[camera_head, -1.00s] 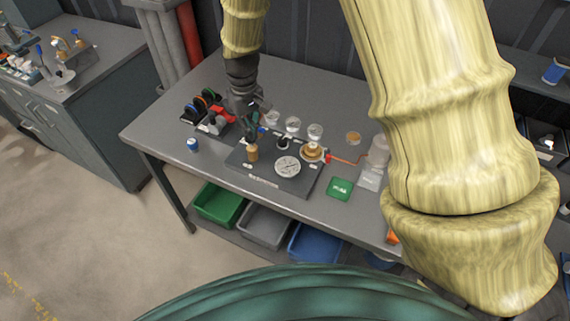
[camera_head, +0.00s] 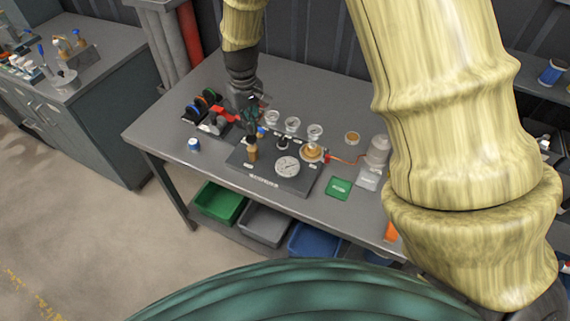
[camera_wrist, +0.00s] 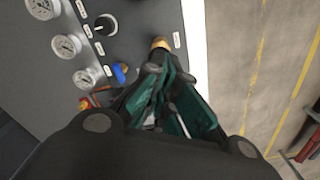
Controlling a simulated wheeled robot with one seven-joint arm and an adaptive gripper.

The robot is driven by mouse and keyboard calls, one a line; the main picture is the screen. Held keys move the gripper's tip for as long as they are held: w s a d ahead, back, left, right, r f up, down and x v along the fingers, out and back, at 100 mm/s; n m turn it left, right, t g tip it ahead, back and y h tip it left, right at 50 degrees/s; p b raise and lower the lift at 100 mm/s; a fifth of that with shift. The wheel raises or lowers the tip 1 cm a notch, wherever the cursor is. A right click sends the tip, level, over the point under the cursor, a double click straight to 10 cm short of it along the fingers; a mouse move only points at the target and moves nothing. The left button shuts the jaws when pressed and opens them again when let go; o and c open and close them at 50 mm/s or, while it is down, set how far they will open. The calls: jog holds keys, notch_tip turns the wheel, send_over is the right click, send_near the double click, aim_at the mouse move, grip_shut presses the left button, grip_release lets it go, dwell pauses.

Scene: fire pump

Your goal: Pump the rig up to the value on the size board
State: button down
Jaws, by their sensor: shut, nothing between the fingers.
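The rig is a dark grey plate (camera_head: 290,185) on the bench, with a large white dial (camera_head: 287,166), a black knob (camera_head: 283,143) and a tan cylinder (camera_head: 252,154) at its left. A blue part (camera_wrist: 120,73) and the knob (camera_wrist: 105,24) also show in the wrist view. A green card (camera_head: 339,188) with white marks, too small to read, lies to the rig's right; it may be the size board. My gripper (camera_wrist: 163,72) is shut and empty, its teal fingers just short of the tan cylinder (camera_wrist: 160,43). I cannot tell whether they touch it.
Several round gauges, one here (camera_wrist: 66,45), stand in a row beside the knob. A red-handled item (camera_head: 222,116) and a blue-and-white can (camera_head: 193,145) stand left of the rig. A pale cylinder (camera_head: 377,150) stands to its right. The front bench strip is clear.

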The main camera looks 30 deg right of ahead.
notch_tip(320, 180, up, 5)
jog(key=p, duration=0.3)
jog(key=shift+f, duration=0.15)
dwell(0.5)
